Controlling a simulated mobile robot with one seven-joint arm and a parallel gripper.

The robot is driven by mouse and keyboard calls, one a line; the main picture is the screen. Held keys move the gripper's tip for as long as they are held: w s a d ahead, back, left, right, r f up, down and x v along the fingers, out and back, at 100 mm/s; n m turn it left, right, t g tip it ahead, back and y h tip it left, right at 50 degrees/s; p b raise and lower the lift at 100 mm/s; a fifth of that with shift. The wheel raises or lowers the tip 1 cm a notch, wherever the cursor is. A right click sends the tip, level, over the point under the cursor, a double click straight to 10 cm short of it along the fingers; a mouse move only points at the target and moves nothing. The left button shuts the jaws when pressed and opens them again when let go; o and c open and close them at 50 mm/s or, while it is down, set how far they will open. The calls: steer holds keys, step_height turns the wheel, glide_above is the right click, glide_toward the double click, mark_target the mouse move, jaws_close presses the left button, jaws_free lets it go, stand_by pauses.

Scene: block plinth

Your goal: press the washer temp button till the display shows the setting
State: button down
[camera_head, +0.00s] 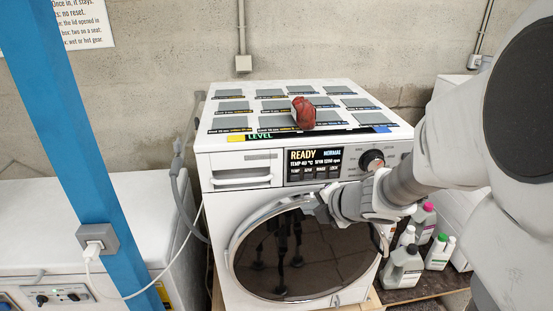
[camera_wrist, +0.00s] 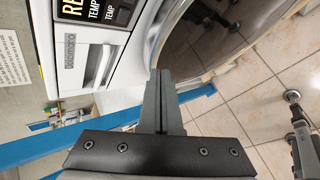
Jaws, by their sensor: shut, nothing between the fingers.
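The white washer (camera_head: 215,215) stands in the middle of the head view with its round dark door (camera_head: 300,255) shut. Its display (camera_head: 315,160) reads READY and NORMAL, with a TEMP line that looks like 40 and a spin figure of 1200 rpm. A row of small dark buttons, the temp button (camera_head: 295,171) at its left, lies under that text. Part of the display also shows at the top of the wrist view (camera_wrist: 95,10). My gripper (camera_head: 318,208) is shut and empty, in front of the door's upper rim, below the button row and apart from it.
A dark red lump (camera_head: 303,113) sits on the washer's top among grey panels. The dial (camera_head: 372,160) is right of the display, near my arm. A blue post (camera_head: 75,130) stands at left. Bottles (camera_head: 402,266) stand at lower right.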

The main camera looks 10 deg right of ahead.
steer(key=shift+w, duration=0.1)
steer(key=p, duration=0.1)
glide_toward(292, 184)
steer(key=shift+w+a+f, duration=0.25)
steer(key=shift+w+f, duration=0.05)
steer(key=shift+f, duration=0.25)
steer(key=shift+w+a+f, duration=0.25)
steer(key=shift+w+f, duration=0.05)
steer(key=shift+f, duration=0.2)
steer(key=shift+w+a+f, duration=0.25)
steer(key=shift+w+f, duration=0.05)
steer(key=shift+f, duration=0.25)
stand_by(0.8)
steer(key=shift+w+p, duration=0.3)
steer(key=shift+w, duration=0.15)
steer(key=shift+w, duration=0.35)
stand_by(0.5)
steer(key=shift+s, duration=0.8)
steer(key=shift+s, duration=0.1)
